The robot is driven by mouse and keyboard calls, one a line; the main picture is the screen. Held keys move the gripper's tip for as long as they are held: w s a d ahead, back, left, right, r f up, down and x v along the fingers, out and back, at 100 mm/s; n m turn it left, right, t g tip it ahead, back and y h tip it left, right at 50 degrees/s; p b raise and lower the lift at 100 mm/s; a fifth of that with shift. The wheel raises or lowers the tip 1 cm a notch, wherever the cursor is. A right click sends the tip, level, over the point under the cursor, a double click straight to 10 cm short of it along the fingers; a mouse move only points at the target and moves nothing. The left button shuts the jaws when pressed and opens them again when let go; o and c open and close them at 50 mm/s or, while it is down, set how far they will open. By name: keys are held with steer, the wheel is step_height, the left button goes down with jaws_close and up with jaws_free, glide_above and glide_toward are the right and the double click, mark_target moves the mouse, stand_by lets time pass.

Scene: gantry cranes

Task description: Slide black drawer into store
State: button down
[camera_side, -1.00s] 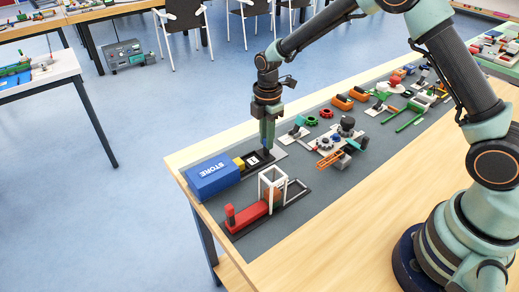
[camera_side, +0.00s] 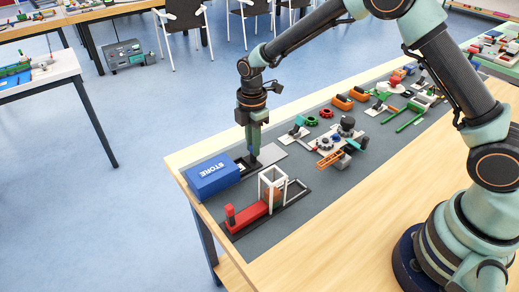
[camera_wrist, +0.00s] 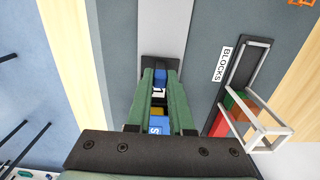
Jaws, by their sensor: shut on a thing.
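My gripper (camera_side: 254,160) points down and is shut at the drawer's outer end, close to the store. In the wrist view, my gripper (camera_wrist: 160,74) has blue, white and yellow pieces between its fingers, which hide much of the drawer.
A grey strip (camera_side: 271,153) lies bare behind the gripper. Several coloured models stand further right.

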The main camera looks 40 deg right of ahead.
steer(key=shift+a, duration=2.5)
steer(key=c, duration=0.7)
jaws_free()
step_height(320, 180, up, 7)
